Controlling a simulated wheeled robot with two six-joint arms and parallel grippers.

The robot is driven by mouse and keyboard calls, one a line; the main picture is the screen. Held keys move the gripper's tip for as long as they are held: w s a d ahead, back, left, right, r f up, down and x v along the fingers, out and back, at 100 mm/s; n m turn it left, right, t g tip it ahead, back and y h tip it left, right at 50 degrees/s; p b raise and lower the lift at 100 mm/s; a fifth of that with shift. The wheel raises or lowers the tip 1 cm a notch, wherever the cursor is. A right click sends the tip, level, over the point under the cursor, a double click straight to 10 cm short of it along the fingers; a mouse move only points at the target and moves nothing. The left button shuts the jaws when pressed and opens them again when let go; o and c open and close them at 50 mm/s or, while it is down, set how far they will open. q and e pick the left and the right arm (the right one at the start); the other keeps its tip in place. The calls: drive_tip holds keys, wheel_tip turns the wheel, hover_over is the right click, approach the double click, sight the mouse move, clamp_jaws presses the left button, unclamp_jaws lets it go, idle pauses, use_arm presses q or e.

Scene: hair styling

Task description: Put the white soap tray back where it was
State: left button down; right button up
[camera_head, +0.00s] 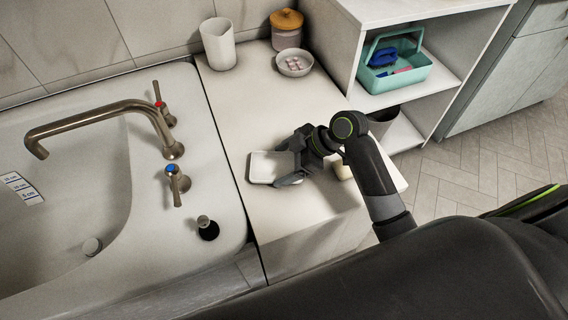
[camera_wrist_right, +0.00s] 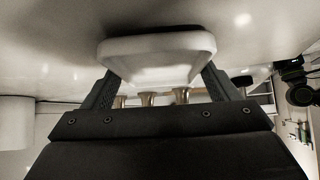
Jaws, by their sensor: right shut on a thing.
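The white soap tray (camera_head: 268,167) is a small shallow rectangle with a raised rim. It is at the left part of the white countertop (camera_head: 285,110), near the sink side. My right gripper (camera_head: 292,168) is shut on it, reaching in from the right. In the right wrist view the tray (camera_wrist_right: 158,50) sits between the two fingers, which hold its sides. A dark shadow lies close beside it on the pale surface; I cannot tell whether the tray touches the counter. The tray looks empty in the head view. My left gripper is not in view.
A white cup (camera_head: 218,45), a lidded jar (camera_head: 286,30) and a small dish (camera_head: 294,63) with pinkish pieces stand at the back of the counter. The sink (camera_head: 100,180) with a bronze faucet (camera_head: 105,120) is left. A teal caddy (camera_head: 393,72) is on the right shelf. The mid-counter is clear.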

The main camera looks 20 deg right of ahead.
drive_tip(key=shift+f, duration=0.25)
drive_tip(key=shift+f, duration=0.15)
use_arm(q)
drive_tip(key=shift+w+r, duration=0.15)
use_arm(e)
drive_tip(key=o, duration=0.9)
drive_tip(key=shift+r, duration=0.25)
drive_tip(key=p+v, duration=0.1)
drive_tip(key=v, duration=0.1)
drive_tip(key=shift+d+r, duration=0.2)
use_arm(q)
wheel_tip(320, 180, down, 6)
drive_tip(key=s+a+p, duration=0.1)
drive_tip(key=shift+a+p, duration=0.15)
drive_tip(key=shift+p, duration=0.2)
use_arm(e)
drive_tip(key=v, duration=0.9)
drive_tip(key=shift+d+r, duration=0.1)
drive_tip(key=shift+d, duration=0.05)
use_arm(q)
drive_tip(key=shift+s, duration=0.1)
